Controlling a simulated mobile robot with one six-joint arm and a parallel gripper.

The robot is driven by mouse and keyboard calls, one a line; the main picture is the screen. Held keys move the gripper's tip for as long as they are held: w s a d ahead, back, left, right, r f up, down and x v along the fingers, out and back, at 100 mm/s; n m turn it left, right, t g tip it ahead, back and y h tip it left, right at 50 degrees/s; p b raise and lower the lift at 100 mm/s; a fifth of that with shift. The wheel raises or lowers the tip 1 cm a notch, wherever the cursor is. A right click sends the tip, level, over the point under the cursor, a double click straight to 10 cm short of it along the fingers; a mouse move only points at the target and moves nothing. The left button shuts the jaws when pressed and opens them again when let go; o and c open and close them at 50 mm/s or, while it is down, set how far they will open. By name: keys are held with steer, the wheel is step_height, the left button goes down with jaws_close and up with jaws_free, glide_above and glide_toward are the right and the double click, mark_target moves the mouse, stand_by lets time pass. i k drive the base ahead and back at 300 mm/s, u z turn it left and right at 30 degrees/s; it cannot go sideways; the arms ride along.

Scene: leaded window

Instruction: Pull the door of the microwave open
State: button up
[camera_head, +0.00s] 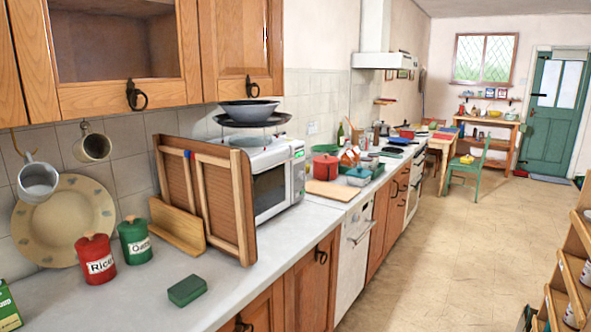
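The white microwave (294,206) stands on the left counter, seen at an angle with its front facing right, toward the room. Its door (269,190) has a dark window and looks closed. A panel with a small green display (298,154) is at the far side of the front. A wooden folding rack (247,195) stands upright on the near side and hides the microwave's near side and perhaps part of the door's near edge. I cannot make out a door handle. My gripper is not in view.
A bowl (249,110) and dark tray (252,121) are above the microwave. A red pot (326,167) and wooden board (336,190) lie beyond it. A green box (187,290) and red tin (96,263) are nearer. The floor (450,255) right of the counter is clear; shelves (571,275) stand at right.

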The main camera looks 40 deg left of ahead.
mark_target(271, 188)
steer(key=k, duration=0.65)
steer(key=u, duration=3.55)
steer(key=i, duration=0.1)
steer(key=z, duration=2.25)
steer(key=i, duration=1)
